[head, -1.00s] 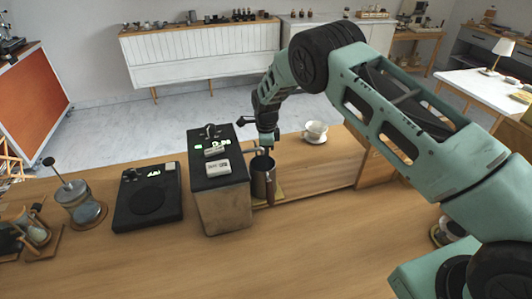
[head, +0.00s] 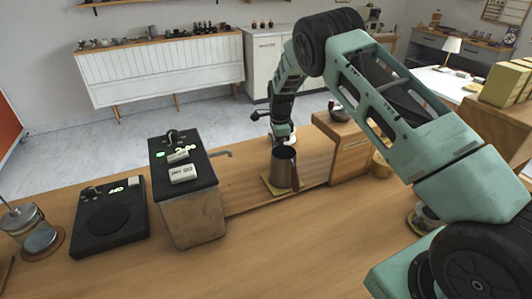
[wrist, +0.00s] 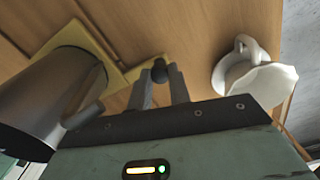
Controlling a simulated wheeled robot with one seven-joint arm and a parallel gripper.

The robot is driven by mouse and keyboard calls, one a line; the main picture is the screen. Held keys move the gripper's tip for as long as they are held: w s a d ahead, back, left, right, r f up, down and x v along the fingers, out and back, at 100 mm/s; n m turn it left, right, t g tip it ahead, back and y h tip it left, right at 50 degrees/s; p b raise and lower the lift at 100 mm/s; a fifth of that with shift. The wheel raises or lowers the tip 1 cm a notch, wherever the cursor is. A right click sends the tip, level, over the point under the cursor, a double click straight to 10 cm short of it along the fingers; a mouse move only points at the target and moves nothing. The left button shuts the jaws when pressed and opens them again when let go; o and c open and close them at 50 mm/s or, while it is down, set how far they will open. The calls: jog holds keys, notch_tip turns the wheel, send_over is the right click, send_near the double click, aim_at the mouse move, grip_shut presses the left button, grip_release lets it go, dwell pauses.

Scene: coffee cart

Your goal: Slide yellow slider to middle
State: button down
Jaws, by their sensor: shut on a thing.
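The yellow slider (head: 268,186) is a flat plate in the wooden track right of the coffee machine, with a gap between them. A metal pitcher (head: 282,165) with a brown handle stands on it. In the wrist view the slider (wrist: 122,75) has a dark round knob (wrist: 159,66) at its edge. My gripper (wrist: 160,88) is shut on this knob, beside the pitcher (wrist: 50,95). In the head view my gripper (head: 281,137) is just behind the pitcher, which hides the knob and fingertips.
A white cup (wrist: 255,75) stands close beside my gripper. The coffee machine (head: 190,215) is left of the track (head: 240,196), and a wooden drawer box (head: 345,148) is right of it. A black scale (head: 108,218) lies farther left. The front counter is clear.

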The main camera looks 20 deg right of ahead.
jog(key=shift+d, duration=0.85)
jog(key=c, duration=1.3)
grip_release()
jog(key=shift+r, duration=0.1)
notch_tip(320, 180, up, 17)
jog(key=b, duration=0.4)
jog(key=shift+r, duration=0.15)
jog(key=shift+a, duration=0.1)
